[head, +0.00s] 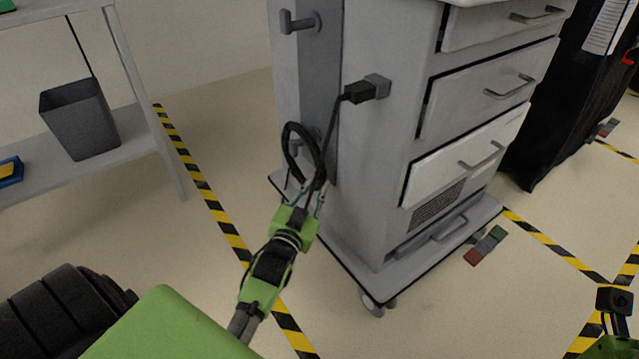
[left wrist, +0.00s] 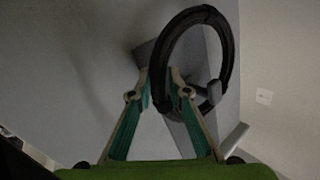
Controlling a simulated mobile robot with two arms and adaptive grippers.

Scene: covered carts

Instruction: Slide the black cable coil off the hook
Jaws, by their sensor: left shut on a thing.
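The black cable coil (head: 290,140) hangs low on the side of the grey cart (head: 395,160). In the left wrist view the coil (left wrist: 229,50) is a thick black ring. The lower grey hook (left wrist: 214,90) shows within the ring's lower right; how far the ring sits on it is hard to tell. My left gripper (head: 308,192) reaches up to the coil from below. In the left wrist view its fingertips (left wrist: 161,88) are closed on the ring's left side. My right gripper's fingers are out of view.
A second hook (head: 300,21) sticks out higher on the cart. A black cord runs up from the coil area to a plug (head: 361,91) in the cart's side. A shelf with a grey bin (head: 80,118) stands at left. A black-covered cart (head: 560,100) stands at right.

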